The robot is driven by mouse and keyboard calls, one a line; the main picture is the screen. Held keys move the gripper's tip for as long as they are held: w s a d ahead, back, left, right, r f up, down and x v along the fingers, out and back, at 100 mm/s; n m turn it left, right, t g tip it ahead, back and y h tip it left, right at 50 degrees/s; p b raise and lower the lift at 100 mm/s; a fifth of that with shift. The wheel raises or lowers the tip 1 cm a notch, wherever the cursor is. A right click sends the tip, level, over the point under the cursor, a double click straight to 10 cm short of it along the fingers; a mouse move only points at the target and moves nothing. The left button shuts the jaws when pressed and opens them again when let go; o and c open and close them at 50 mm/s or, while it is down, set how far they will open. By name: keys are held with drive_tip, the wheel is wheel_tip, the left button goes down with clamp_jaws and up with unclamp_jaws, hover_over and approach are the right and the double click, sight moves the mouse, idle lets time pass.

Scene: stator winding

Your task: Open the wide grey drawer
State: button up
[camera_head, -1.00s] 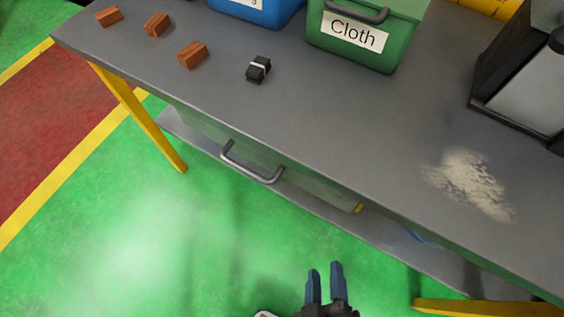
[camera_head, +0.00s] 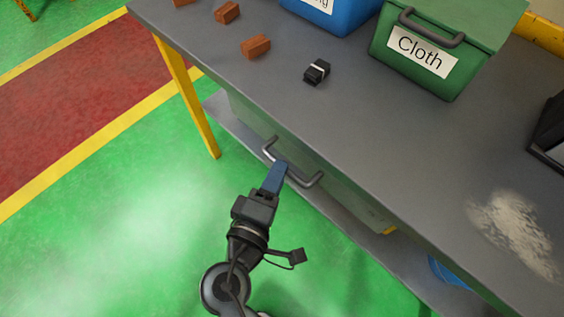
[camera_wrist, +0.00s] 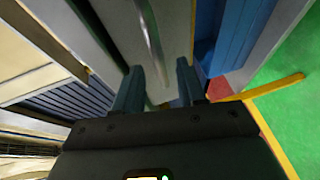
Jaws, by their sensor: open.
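The wide grey drawer (camera_head: 338,205) hangs under the front of the table and looks shut. Its metal bar handle (camera_head: 312,182) sticks out from the front. I cannot tell whether the fingers touch the bar. The drawer front (camera_wrist: 178,25) shows behind it.
On the grey tabletop (camera_head: 400,150) lie brown blocks (camera_head: 256,46), a black block with a white band (camera_head: 317,71) and a pale powder patch (camera_head: 512,232). A green Cloth bin (camera_head: 420,55) and a blue bin (camera_head: 335,12) stand at the back. A yellow leg (camera_head: 190,100) is left of the drawer.

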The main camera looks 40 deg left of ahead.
drive_tip(key=shift+x, duration=1.8)
clamp_jaws()
